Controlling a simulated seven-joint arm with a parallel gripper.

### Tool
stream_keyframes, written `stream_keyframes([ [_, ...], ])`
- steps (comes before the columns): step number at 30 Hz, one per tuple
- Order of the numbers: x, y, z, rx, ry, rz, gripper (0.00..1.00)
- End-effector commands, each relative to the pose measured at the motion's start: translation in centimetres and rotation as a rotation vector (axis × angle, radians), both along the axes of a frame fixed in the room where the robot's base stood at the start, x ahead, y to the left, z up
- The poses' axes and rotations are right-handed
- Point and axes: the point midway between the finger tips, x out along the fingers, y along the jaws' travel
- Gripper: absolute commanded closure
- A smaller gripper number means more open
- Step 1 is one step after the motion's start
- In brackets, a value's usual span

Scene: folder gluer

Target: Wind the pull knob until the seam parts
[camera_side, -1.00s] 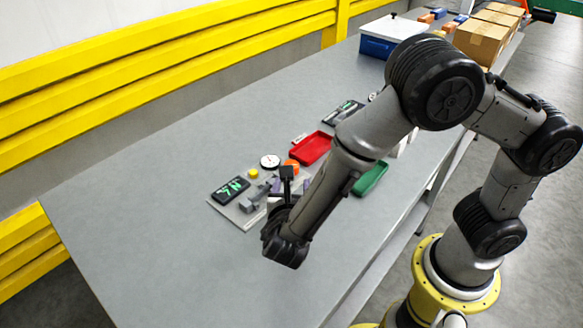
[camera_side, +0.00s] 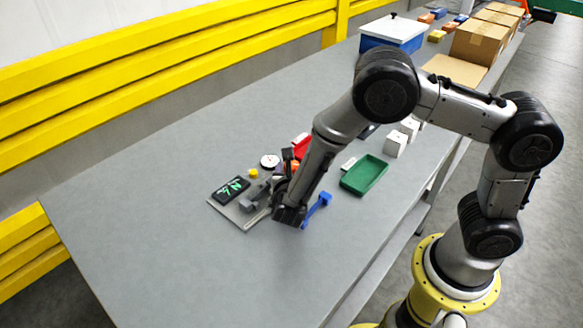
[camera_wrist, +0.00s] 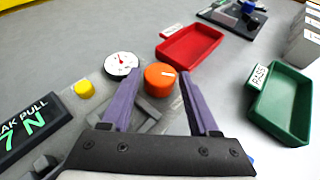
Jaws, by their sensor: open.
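The orange pull knob (camera_wrist: 160,78) with a white mark on top sits on the tester plate. In the wrist view it lies between the purple fingertips of my open gripper (camera_wrist: 161,76), with a gap on each side; I cannot tell how far the tips are above it. A grey clamp piece (camera_wrist: 150,108) shows between the fingers, partly hidden. The display (camera_wrist: 28,128) reads "…AK PULL 7 N". A white dial gauge (camera_wrist: 121,64) and a yellow button (camera_wrist: 85,89) are left of the knob. In the side view my wrist hides much of the tester (camera_side: 243,222).
A red tray (camera_wrist: 192,46) lies behind the knob, and a green tray (camera_wrist: 280,102) labelled PASS lies to the right. A blue part (camera_side: 317,209) is beside my wrist. White boxes (camera_side: 396,143) stand farther back. The table's near left is clear.

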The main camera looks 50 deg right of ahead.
Motion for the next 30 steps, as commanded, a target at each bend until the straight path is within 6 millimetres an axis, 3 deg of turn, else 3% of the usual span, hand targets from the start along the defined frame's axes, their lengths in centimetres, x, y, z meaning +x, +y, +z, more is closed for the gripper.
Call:
stream_keyframes([
  [11,0.34,-0.43,-0.25,0.001,0.000,0.001,0.39],
  [21,0.34,-0.41,-0.22,0.000,0.000,0.001,0.98],
  [30,0.59,-0.30,-0.15,0.000,-0.004,-0.076,1.00],
])
